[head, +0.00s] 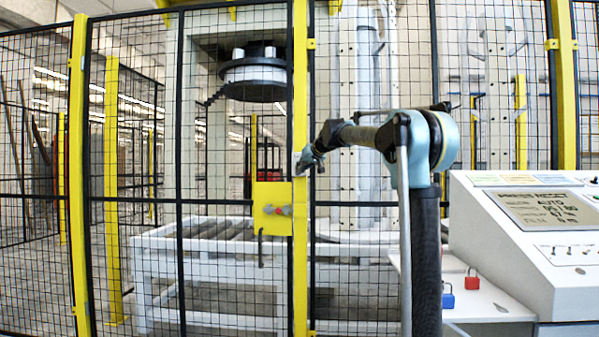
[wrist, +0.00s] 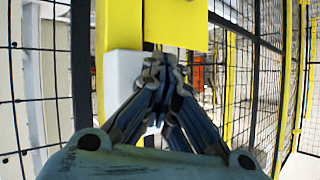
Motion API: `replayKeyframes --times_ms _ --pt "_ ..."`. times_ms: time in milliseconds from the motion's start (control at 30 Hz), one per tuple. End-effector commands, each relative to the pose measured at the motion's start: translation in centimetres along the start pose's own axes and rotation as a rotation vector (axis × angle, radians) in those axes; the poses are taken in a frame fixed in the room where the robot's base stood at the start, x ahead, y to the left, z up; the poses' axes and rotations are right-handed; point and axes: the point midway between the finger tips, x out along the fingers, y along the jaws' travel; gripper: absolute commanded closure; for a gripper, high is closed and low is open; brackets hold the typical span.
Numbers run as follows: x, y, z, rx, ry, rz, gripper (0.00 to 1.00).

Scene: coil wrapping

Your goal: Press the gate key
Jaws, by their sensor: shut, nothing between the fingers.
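My gripper (head: 308,162) is at the yellow gate post (head: 300,90) in the head view, a little above the yellow lock plate (head: 262,195) with its red knob (head: 284,210). In the wrist view my gripper (wrist: 157,62) is shut and empty. Its fingertips are in front of a white box (wrist: 122,68) fixed on the yellow post, just below a yellow plate (wrist: 176,22). The tips look very close to the box, but I cannot tell whether they touch it. No key can be made out; the fingers hide part of the box's face.
Black mesh fence panels surround the gate post. Behind them stands a white roller table (head: 160,255) under a wrapping machine head (head: 254,75). A control console (head: 500,240) is at the right, with a red padlock (head: 472,280) and a blue padlock (head: 448,297) beside it.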

Motion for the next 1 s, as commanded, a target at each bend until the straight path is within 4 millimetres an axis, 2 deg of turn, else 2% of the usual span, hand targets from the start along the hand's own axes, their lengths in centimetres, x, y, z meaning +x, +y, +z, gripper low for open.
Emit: replayKeyframes --times_ms 233,667,1000 --pt "-0.7 -0.6 0.6 -0.001 0.0 0.0 1.0" --pt "-1.0 -0.8 0.7 0.0 0.0 -0.001 1.0" --pt "-2.7 -2.0 2.0 0.0 0.0 -0.001 1.0"
